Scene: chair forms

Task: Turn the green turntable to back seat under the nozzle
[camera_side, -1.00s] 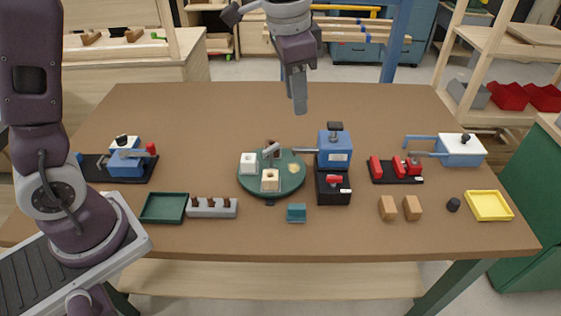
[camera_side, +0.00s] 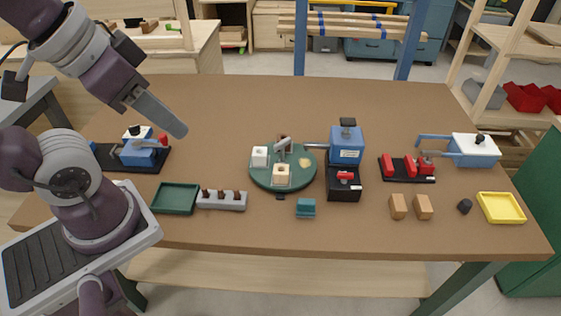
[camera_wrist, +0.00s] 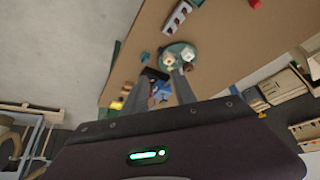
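The green turntable (camera_side: 258,176) sits mid-table and also shows in the wrist view (camera_wrist: 181,47). It carries a white block (camera_side: 260,156) at left, a pale wooden block (camera_side: 281,175) at front, a yellowish patch (camera_side: 305,162) at right and a grey clamp-like part (camera_side: 283,147) towards the back. The nozzle (camera_side: 316,146) reaches left from the blue machine (camera_side: 346,146) to the turntable's back-right edge. My gripper (camera_side: 180,130) is in the air at left, far from the turntable. In the wrist view its two fingers (camera_wrist: 167,74) stand apart and empty.
A blue-and-white fixture (camera_side: 140,152) stands at left. A green tray (camera_side: 174,198), a grey rack (camera_side: 222,200) and a teal block (camera_side: 306,208) lie in front. Red clamps (camera_side: 407,167), wooden blocks (camera_side: 410,206) and a yellow tray (camera_side: 501,208) are at right. The back of the table is clear.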

